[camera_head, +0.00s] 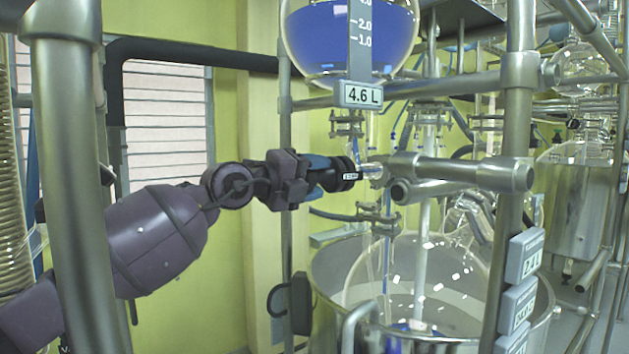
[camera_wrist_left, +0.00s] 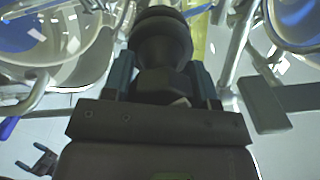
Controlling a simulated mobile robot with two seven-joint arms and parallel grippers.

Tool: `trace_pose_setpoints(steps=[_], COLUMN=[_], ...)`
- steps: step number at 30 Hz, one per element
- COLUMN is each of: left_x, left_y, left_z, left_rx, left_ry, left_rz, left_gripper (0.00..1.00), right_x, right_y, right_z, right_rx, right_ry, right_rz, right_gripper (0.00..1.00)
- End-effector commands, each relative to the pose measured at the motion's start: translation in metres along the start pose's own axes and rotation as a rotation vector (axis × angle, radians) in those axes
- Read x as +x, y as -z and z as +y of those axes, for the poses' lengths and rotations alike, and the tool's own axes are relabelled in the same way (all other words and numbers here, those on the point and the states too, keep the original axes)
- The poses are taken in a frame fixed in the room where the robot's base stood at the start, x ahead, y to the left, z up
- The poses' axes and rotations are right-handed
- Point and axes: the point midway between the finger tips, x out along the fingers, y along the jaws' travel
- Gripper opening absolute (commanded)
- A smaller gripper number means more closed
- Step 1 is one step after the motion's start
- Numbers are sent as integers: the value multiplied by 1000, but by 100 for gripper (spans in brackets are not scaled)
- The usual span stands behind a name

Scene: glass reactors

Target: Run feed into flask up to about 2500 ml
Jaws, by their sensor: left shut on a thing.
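The feed vessel (camera_head: 300,38) is a round glass bulb of blue liquid at the top, with a scale and a sign (camera_head: 361,95) reading 4.6 L. Below it, my left gripper (camera_head: 335,174) is shut on a black valve knob (camera_head: 347,182) beside the glass outlet line. The wrist view shows the knob (camera_wrist_left: 160,42) between the teal fingers (camera_wrist_left: 160,82). Blue shows in the glass line under the vessel. The large round clear flask (camera_head: 405,262) sits lower, inside a metal bath; some blue shows low in it. Its level marks cannot be read.
Steel frame posts (camera_head: 512,150) and horizontal pipes (camera_head: 470,172) stand close to the knob on the right. The metal bath rim (camera_head: 325,270) lies below my gripper. Several displays (camera_head: 525,255) hang at the lower right. Another glass reactor stands behind at right.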

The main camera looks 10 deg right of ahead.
Motion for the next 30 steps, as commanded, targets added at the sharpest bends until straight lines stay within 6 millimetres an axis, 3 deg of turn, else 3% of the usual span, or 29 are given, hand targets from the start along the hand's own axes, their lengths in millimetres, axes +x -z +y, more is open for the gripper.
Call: trace_pose_setpoints(steps=[13,30], left_x=[0,0], left_y=[0,0], left_z=[4,3], left_rx=[400,653], left_ry=[-4,-3], left_rz=[1,3], left_gripper=[29,29], right_x=[0,8], right_y=[-27,-20], right_z=[0,-1], right_rx=[1,-2], right_ry=[-3,1], right_rz=[-35,-11], right_gripper=[78,78])
